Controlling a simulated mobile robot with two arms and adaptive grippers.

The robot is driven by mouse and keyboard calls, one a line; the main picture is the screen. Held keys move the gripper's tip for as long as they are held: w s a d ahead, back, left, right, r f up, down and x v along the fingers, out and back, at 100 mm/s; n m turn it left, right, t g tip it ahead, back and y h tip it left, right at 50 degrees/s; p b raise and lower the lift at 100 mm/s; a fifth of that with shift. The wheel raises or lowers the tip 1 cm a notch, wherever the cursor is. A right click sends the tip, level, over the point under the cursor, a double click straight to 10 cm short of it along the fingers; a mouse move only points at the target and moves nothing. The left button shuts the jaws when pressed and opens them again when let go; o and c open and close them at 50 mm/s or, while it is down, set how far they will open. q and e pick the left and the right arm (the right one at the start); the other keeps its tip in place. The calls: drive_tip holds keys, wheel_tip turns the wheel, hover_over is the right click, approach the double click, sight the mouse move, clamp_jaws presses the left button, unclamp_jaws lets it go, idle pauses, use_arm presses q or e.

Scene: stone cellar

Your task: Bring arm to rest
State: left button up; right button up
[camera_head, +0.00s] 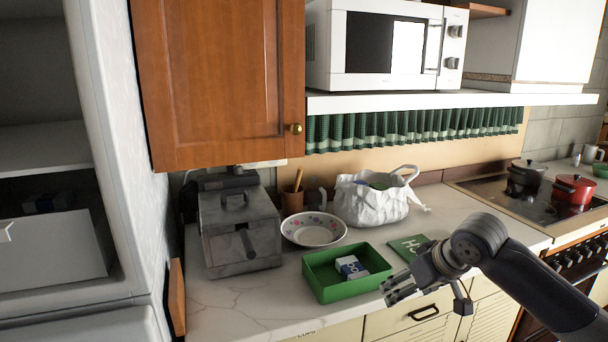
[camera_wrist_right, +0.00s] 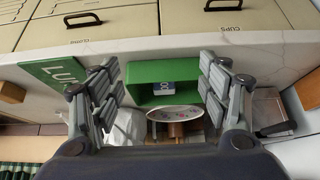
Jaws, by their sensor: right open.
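My right gripper (camera_head: 398,288) is in front of the counter's front edge in the head view, beside the right end of the green tray (camera_head: 325,290). In the right wrist view its fingers (camera_wrist_right: 160,78) are spread apart with nothing between them; the green tray (camera_wrist_right: 160,97) lies beyond, upside down in the picture. A small blue-and-white box (camera_head: 351,267) lies inside the tray and also shows in the wrist view (camera_wrist_right: 162,88). My right arm comes in from the lower right. My left gripper is not in view.
The counter (camera_head: 235,310) holds a grey metal box (camera_head: 240,235), a patterned bowl (camera_head: 314,229), a white bag (camera_head: 370,203) and a green lettered card (camera_head: 408,246). A hob (camera_head: 490,187) with a black pot (camera_head: 526,174) and red pot (camera_head: 573,189) is at right. A cabinet (camera_head: 215,80) hangs above.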

drive_tip(key=w+f+m, duration=0.1)
drive_tip(key=w+f, duration=0.3)
drive_tip(key=f, duration=0.5)
drive_tip(key=s+d+f+m, duration=0.1)
drive_tip(key=s+d+f, duration=0.1)
drive_tip(key=f, duration=1)
drive_tip(key=s+d+f+m, duration=0.1)
drive_tip(key=s+f, duration=0.1)
drive_tip(key=f, duration=1)
drive_tip(key=s+d+f+g+h, duration=0.2)
drive_tip(key=s+f, duration=1.4)
drive_tip(key=f, duration=0.3)
drive_tip(key=s+a+f+g, duration=0.1)
drive_tip(key=s+f, duration=0.4)
drive_tip(key=s, duration=0.7)
drive_tip(key=s+a+f+n+g, duration=0.1)
drive_tip(key=s+f, duration=0.3)
drive_tip(key=s, duration=0.9)
drive_tip(key=s+a+f+g, duration=0.1)
drive_tip(key=s+f, duration=0.4)
drive_tip(key=s, duration=0.8)
drive_tip(key=shift+a+f, duration=0.35)
drive_tip(key=shift+s, duration=0.1)
drive_tip(key=shift+c, duration=0.6)
